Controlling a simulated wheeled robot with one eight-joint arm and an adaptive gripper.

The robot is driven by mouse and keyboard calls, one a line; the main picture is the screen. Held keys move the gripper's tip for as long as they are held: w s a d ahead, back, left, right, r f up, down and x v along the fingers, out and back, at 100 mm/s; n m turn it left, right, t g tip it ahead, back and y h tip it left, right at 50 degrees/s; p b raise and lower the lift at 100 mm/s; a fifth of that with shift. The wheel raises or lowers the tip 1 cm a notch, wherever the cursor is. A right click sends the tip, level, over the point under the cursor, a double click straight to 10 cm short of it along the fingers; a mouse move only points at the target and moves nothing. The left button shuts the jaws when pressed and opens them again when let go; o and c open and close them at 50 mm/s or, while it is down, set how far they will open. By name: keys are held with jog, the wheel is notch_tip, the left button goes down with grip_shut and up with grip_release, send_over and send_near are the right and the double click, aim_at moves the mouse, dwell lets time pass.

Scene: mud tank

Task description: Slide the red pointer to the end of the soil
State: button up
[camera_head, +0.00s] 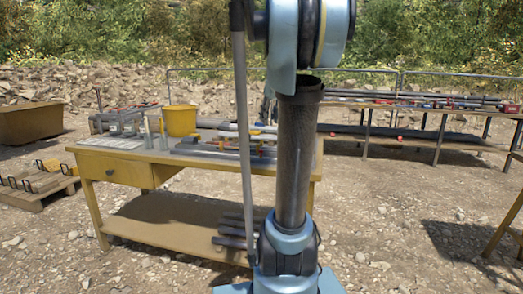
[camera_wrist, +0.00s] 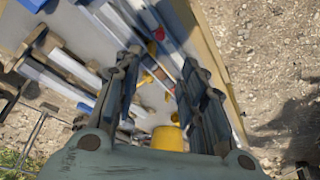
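My gripper (camera_wrist: 161,62) shows in the wrist view with its two dark fingers apart and nothing seen between them. It hangs above the yellow table (camera_wrist: 213,50), which carries several long bars and tubes. A small red piece (camera_wrist: 159,34) sits on a long bar just beyond the fingertips; I cannot tell for sure that it is the red pointer. Another small red spot shows between the fingers, lower down. In the head view my own arm stands in front of the right part of the table (camera_head: 200,165), and my gripper is hidden there.
A yellow bucket (camera_head: 180,120) stands at the back of the table; it also shows in the wrist view (camera_wrist: 168,138). A long rack (camera_head: 440,140) with pipes and red items stands behind. A wooden pallet (camera_head: 38,185) lies at left.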

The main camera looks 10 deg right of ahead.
aim_at(262, 151)
jog(key=x, duration=1.7)
jog(key=shift+s, duration=0.1)
grip_shut()
